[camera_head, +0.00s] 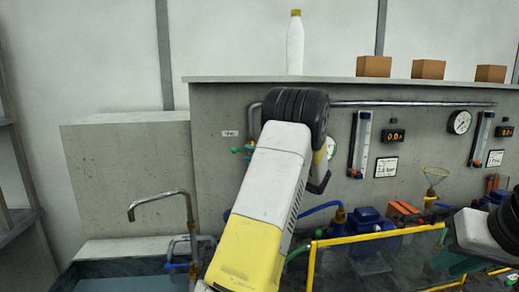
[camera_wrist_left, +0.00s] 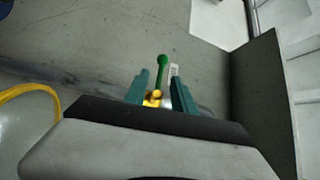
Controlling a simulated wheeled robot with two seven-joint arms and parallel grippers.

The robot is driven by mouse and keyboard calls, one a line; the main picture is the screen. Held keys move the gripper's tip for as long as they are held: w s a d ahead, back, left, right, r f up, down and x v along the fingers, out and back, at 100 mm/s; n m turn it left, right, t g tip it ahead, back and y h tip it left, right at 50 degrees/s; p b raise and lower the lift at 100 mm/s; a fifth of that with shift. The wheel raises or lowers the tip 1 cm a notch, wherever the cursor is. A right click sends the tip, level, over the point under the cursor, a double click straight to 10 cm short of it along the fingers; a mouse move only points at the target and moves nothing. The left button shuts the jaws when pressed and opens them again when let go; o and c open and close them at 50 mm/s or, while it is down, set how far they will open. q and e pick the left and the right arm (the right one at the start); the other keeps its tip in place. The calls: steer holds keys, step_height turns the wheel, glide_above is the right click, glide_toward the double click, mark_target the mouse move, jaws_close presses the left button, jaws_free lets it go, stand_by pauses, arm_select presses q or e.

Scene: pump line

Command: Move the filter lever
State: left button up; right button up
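The lever, a green handle with a round knob (camera_wrist_left: 162,62) on a brass-coloured fitting, shows in the left wrist view. My left gripper (camera_wrist_left: 160,82) has its two teal fingers apart, one on each side of the lever in that view. I cannot tell whether they touch it. In the head view my left arm hides most of this spot, and only small green and teal parts (camera_head: 246,148) show beside it at the grey wall. My right gripper (camera_head: 458,262) is at the lower right of the head view; its finger opening is unclear.
A small label (camera_head: 230,133) is on the grey wall. A bent metal tap (camera_head: 160,200) stands over a basin at lower left. Gauges, flow tubes, blue pumps (camera_head: 367,219) and a yellow rail (camera_head: 380,238) fill the right side. A bottle (camera_head: 295,45) and boxes stand on the ledge.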

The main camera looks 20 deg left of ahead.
mark_target(239, 150)
arm_select(q)
steer(key=x, duration=0.7)
steer(key=shift+a+r, duration=0.1)
steer(key=shift+a, duration=0.2)
jaws_close()
steer(key=shift+s+a, duration=0.1)
steer(key=shift+a, duration=0.05)
stand_by(0.9)
